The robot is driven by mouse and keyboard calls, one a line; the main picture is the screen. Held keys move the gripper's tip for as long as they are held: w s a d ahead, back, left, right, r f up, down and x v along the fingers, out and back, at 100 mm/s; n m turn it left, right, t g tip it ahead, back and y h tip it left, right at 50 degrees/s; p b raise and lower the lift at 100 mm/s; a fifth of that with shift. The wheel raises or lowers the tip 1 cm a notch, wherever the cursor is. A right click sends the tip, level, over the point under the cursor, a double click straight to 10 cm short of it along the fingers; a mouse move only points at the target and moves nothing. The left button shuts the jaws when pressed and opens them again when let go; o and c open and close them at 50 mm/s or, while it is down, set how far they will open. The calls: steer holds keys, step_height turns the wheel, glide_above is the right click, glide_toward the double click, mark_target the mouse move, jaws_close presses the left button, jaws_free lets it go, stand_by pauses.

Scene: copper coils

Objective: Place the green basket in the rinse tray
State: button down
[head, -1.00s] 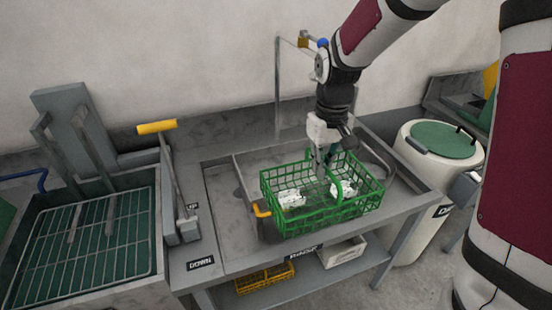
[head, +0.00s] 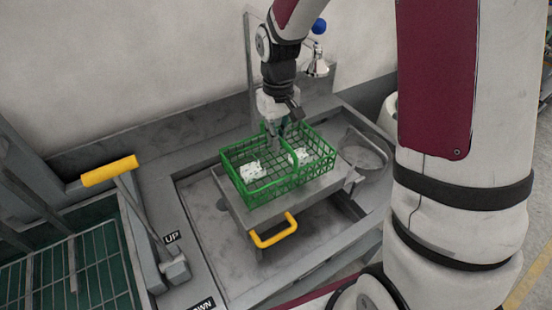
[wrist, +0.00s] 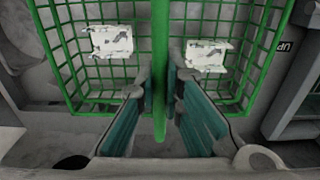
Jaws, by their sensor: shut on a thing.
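The green basket (head: 292,181) is a wire-mesh basket with a central handle and white pieces (head: 250,170) inside, one on each side of the handle. My gripper (head: 279,146) is over the basket's middle. In the wrist view its teal fingers (wrist: 160,96) are shut on the green handle (wrist: 160,45), one on each side. The basket looks level. It is over a grey tray-like box (head: 318,192) with a yellow handle (head: 274,232), inside a grey basin. I cannot tell whether this box is the rinse tray, or whether the basket touches it.
A yellow-gripped lever (head: 110,171) stands left of the basin, beside labels reading UP and DOWN. A tank with a wire rack (head: 85,265) is at the lower left. A curved grey bracket (head: 368,150) is right of the basket. A wall runs behind.

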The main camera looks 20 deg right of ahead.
glide_above(278, 168)
steer(key=shift+f+p, duration=0.35)
steer(key=shift+f, duration=2.75)
steer(key=c, duration=1.7)
jaws_free()
step_height(278, 168, up, 12)
steer(key=shift+r+b, duration=0.1)
steer(key=shift+b, duration=0.8)
steer(key=s+r+t, duration=0.2)
steer(key=s+r, duration=0.2)
steer(key=s, duration=0.2)
steer(key=s+r+m+t, duration=0.1)
steer(key=s+r, duration=0.4)
steer(key=s, duration=0.2)
steer(key=s+r+m+t, duration=0.1)
steer(key=s+r+t, duration=0.1)
steer(key=s+r, duration=0.3)
steer(key=shift+s+t, duration=0.3)
steer(key=shift+s, duration=0.8)
